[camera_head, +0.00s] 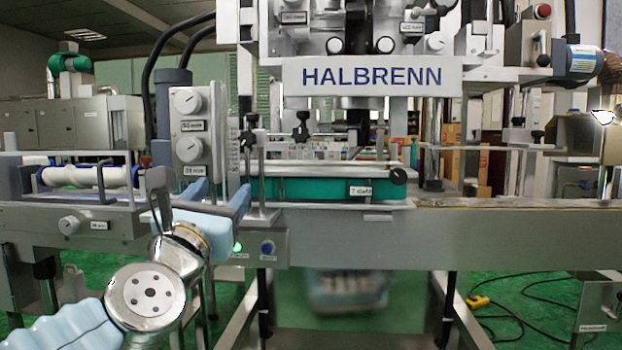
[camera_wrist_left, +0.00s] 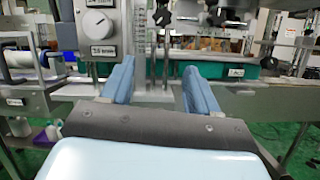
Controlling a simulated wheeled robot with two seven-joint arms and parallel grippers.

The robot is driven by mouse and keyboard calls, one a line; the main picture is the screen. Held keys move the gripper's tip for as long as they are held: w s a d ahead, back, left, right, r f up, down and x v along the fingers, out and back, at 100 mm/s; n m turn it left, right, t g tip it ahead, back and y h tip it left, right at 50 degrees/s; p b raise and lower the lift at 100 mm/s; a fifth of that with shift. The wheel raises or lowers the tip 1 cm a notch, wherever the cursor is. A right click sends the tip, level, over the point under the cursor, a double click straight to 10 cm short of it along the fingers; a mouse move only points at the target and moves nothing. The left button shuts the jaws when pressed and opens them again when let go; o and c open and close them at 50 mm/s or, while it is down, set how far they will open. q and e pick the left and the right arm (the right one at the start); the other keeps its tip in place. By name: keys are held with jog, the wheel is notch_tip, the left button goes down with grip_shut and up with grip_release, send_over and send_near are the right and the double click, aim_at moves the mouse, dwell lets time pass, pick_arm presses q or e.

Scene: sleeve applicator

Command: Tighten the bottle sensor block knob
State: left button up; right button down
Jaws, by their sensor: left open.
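My left gripper (camera_head: 201,186) is open in front of the machine, its two blue fingers apart with nothing between them. It also shows open in the left wrist view (camera_wrist_left: 159,70), pointing at the upright posts. I cannot tell for sure which knob is the bottle sensor block knob. A small black knob (camera_head: 248,138) sits on a post just beyond and above the fingers. A black star knob (camera_head: 302,123) hangs farther right; dark star knobs also show at the top of the left wrist view (camera_wrist_left: 162,15). My right gripper is not in view.
A grey panel (camera_head: 207,130) with two round dials stands behind the gripper. A green guide (camera_head: 310,188) with a black end knob (camera_head: 398,176) runs to the right. The conveyor's front rail (camera_head: 500,225) lies below. A white roller (camera_head: 85,177) is at left.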

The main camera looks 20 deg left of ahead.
aim_at(247, 140)
pick_arm(q)
jog(key=shift+n+t, duration=0.3)
jog(key=shift+n, duration=0.3)
jog(key=p+x, duration=0.1)
jog(key=x, duration=0.3)
jog(key=r+p+x, duration=0.1)
jog(key=x, duration=0.3)
jog(key=s+r+p+x, duration=0.1)
jog(key=x, duration=0.4)
jog(key=shift+d+r, duration=0.25)
jog(key=shift+d, duration=0.05)
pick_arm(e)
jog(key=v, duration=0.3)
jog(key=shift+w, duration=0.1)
pick_arm(q)
jog(key=shift+c, duration=0.2)
jog(key=c, duration=1)
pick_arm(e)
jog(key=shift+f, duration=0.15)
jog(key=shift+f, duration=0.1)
